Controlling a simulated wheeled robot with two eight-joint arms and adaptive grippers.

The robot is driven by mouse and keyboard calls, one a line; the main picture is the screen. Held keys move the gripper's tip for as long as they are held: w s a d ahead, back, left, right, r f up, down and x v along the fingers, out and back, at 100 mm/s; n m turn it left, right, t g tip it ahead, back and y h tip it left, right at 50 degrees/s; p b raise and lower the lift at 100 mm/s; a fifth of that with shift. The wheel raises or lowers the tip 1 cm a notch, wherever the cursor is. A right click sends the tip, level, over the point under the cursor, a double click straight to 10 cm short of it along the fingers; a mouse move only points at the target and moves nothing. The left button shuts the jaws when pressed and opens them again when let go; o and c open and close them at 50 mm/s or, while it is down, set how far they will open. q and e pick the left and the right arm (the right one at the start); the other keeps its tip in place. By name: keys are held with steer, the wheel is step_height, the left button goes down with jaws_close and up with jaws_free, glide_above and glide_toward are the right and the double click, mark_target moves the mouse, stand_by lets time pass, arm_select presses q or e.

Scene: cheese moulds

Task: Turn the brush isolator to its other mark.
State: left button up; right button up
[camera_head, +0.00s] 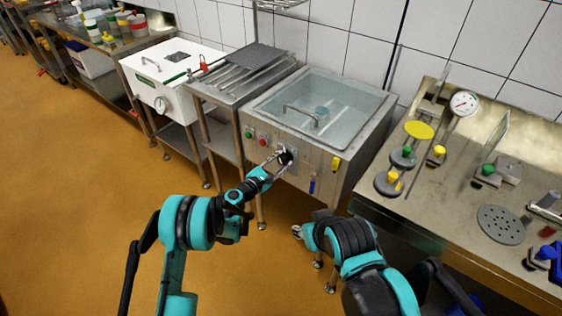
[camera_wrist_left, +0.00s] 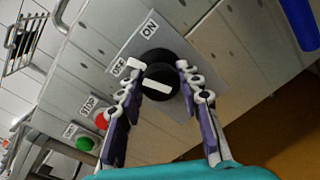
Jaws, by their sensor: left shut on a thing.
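The brush isolator is a black round knob (camera_wrist_left: 160,77) with a white bar, on a grey plate (camera_wrist_left: 176,38) with an OFF label (camera_wrist_left: 119,66) and an ON label (camera_wrist_left: 149,27). The white bar lines up toward OFF. The plate is on the front of the steel basin unit (camera_head: 322,148). My left gripper (camera_head: 281,158) is at the knob; in the left wrist view its fingers (camera_wrist_left: 158,69) are on either side of it, shut on it. My right gripper (camera_head: 298,232) is low in front of the unit, and its fingers are too small to read.
Red (camera_wrist_left: 101,121) and green (camera_wrist_left: 84,144) buttons sit beside the isolator plate. A blue handle (camera_head: 312,185) and a yellow tag (camera_head: 336,164) are to its right. A steel bench (camera_head: 452,217) with gauges and parts stands at the right. The floor in front is clear.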

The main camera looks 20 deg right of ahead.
arm_select(q)
steer(key=m, duration=0.6)
steer(key=shift+w+d+r, duration=0.1)
steer(key=shift+d, duration=0.05)
steer(key=m, duration=0.6)
steer(key=shift+y, duration=0.3)
steer(key=o, duration=0.9)
steer(key=shift+o, duration=1.3)
steer(key=shift+d, duration=0.1)
steer(key=v, duration=0.7)
steer(key=shift+a, duration=0.2)
